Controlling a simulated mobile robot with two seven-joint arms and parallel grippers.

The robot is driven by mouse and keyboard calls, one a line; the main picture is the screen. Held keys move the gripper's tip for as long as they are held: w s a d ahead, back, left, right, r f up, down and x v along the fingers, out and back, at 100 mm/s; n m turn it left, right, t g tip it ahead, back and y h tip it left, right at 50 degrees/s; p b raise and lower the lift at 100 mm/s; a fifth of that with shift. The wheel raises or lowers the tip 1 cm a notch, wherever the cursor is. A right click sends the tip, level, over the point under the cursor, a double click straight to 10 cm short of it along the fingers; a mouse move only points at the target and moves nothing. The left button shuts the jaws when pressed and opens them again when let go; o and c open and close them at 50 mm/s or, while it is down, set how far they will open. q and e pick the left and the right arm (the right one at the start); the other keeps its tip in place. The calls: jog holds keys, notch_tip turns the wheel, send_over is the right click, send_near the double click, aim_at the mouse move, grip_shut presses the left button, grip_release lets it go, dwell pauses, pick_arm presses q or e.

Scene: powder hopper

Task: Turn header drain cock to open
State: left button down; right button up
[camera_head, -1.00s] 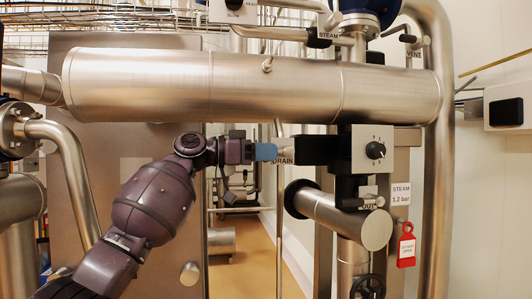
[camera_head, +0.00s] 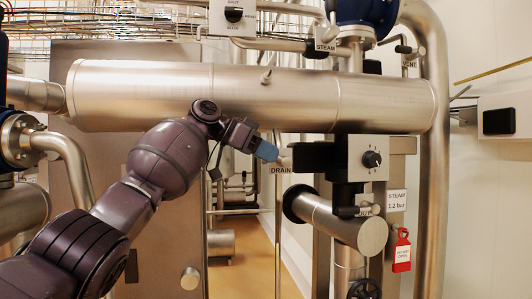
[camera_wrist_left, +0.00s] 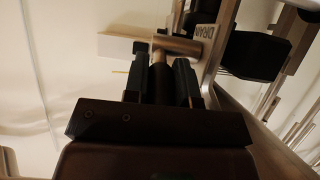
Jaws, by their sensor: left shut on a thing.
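My left gripper (camera_head: 277,156) has blue fingers and reaches in from the left, just below the big steel header pipe (camera_head: 250,98). It is shut on the header drain cock (camera_head: 287,162), a small metal piece that the fingers partly hide. In the left wrist view the two dark fingers (camera_wrist_left: 161,72) close around a short metal stem, with a metal cylinder (camera_wrist_left: 180,45) lying across just beyond their tips. My right gripper is out of view.
Open floor (camera_head: 255,262) shows below the gripper.

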pick_arm(q)
jog(key=shift+d+r+y, duration=0.15)
jog(key=shift+r+y, duration=0.15)
jog(key=shift+y, duration=0.5)
jog(key=c, duration=0.9)
grip_release()
jog(key=shift+c, duration=0.2)
jog(key=s+a+r, duration=0.1)
jog(key=a, duration=0.7)
jog(key=s+a+r+p, duration=0.1)
jog(key=s+a+r, duration=0.1)
jog(key=a, duration=0.5)
jog(key=shift+a, duration=0.35)
jog(key=shift+f, duration=0.1)
